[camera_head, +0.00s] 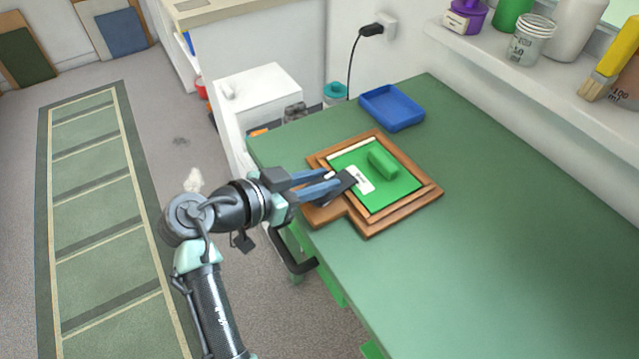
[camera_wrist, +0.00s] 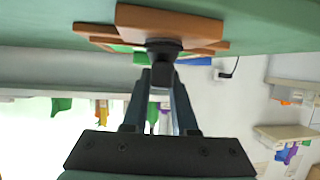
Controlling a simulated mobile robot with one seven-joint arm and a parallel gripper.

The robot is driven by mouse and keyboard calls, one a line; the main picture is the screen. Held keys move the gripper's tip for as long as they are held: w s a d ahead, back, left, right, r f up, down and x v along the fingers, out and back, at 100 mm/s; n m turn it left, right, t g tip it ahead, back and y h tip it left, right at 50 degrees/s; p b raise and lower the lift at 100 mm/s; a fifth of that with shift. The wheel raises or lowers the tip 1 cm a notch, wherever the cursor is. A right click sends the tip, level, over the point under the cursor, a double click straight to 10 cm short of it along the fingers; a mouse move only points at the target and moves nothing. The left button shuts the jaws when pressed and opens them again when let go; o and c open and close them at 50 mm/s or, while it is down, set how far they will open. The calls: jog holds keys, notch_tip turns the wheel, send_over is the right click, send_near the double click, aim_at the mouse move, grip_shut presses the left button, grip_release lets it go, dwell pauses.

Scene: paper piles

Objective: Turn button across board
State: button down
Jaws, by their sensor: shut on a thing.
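A wooden frame (camera_head: 375,229) lies on the green table and holds a bright green board (camera_head: 403,187). A green roll or cylinder (camera_head: 382,163) and a white label (camera_head: 359,180) lie on the board. A dark piece (camera_head: 346,180), which looks like the button, is at the frame's left side, its end reaching toward the label. My gripper (camera_head: 334,183) is shut on this dark piece, coming in from the left. In the wrist view the fingers (camera_wrist: 163,78) close on the dark button (camera_wrist: 163,46), beside the wooden frame part (camera_wrist: 170,22). The button's exact angle is hard to tell.
A blue tray (camera_head: 392,107) sits behind the frame. A shelf (camera_head: 520,70) with jars and a brush runs along the wall at upper right. A white cabinet (camera_head: 262,90) stands left of the table. The table's right and front are clear.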

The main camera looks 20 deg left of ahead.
jog(key=shift+f+m+g+h+b, duration=0.15)
jog(key=shift+m+g+h+b, duration=0.15)
jog(key=shift+m+g+h, duration=0.25)
jog(key=shift+d+m, duration=0.15)
jog(key=shift+m, duration=0.1)
jog(key=c, duration=0.7)
grip_release()
jog(key=shift+s+a+r, duration=0.25)
jog(key=shift+a, duration=0.1)
jog(key=p+v, duration=0.1)
jog(key=v, duration=1.1)
jog(key=shift+p, duration=0.4)
jog(key=shift+a+f, duration=0.15)
